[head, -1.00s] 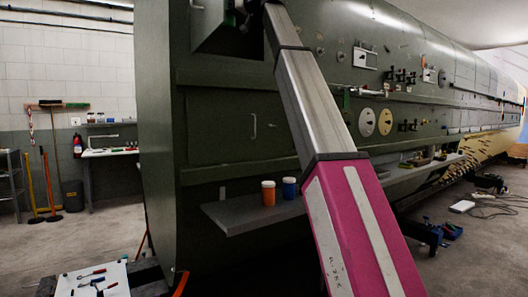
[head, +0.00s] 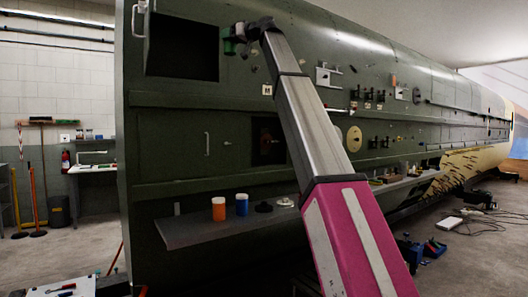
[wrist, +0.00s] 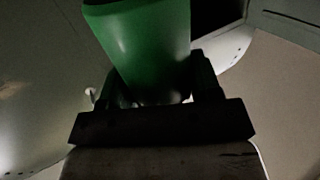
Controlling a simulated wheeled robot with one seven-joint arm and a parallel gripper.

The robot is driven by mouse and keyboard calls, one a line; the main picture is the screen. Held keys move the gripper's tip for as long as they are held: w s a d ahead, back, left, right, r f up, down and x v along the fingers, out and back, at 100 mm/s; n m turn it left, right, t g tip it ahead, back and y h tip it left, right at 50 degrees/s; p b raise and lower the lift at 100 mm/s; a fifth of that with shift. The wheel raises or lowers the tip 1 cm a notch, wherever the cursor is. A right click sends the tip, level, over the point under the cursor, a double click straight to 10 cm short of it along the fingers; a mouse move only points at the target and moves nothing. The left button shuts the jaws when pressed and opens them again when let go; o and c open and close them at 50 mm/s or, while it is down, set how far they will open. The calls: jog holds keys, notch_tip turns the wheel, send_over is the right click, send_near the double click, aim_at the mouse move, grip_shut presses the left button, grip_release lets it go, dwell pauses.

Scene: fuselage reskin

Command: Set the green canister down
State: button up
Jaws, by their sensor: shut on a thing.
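The green canister (wrist: 145,40) is in my gripper and fills the upper middle of the wrist view, tilted. In the head view it shows small and dark green (head: 229,46) near the top, beside the dark fuselage panel. My gripper (head: 243,35) is shut on it, high above the shelf and just right of an open dark compartment (head: 183,45). In the wrist view the dark fingers (wrist: 163,95) sit on both sides of the canister's lower end. What lies directly below the canister is hidden in the wrist view.
A grey shelf (head: 190,232) juts from the fuselage. An orange canister (head: 218,209), a blue canister (head: 241,205) and a black round part (head: 264,207) stand on it. Its left end is bare. A second opening (head: 267,142) lies above the shelf.

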jog(key=w+d+f+m+t+h, duration=0.25)
jog(key=w+d+f, duration=0.2)
jog(key=f, duration=0.75)
jog(key=w+d+f+m+t+h, duration=0.25)
jog(key=d+f, duration=0.35)
jog(key=f, duration=0.6)
jog(key=w+d+f+m+t+h, duration=0.25)
jog(key=w+d+f, duration=0.2)
jog(key=f, duration=0.75)
jog(key=s+d+f+m+h, duration=0.1)
jog(key=s+d+f+h, duration=0.1)
jog(key=d+f, duration=0.4)
jog(key=s+d+f+m+t+h, duration=0.1)
jog(key=d+f, duration=0.5)
jog(key=f, duration=0.9)
jog(key=s+d+f+m+h, duration=0.2)
jog(key=s+d+f+h, duration=0.3)
jog(key=f, duration=0.6)
jog(key=shift+s+d+f+m+t, duration=0.2)
jog(key=shift+s+d+m+t, duration=0.25)
jog(key=shift+s, duration=0.65)
jog(key=shift+d, duration=0.1)
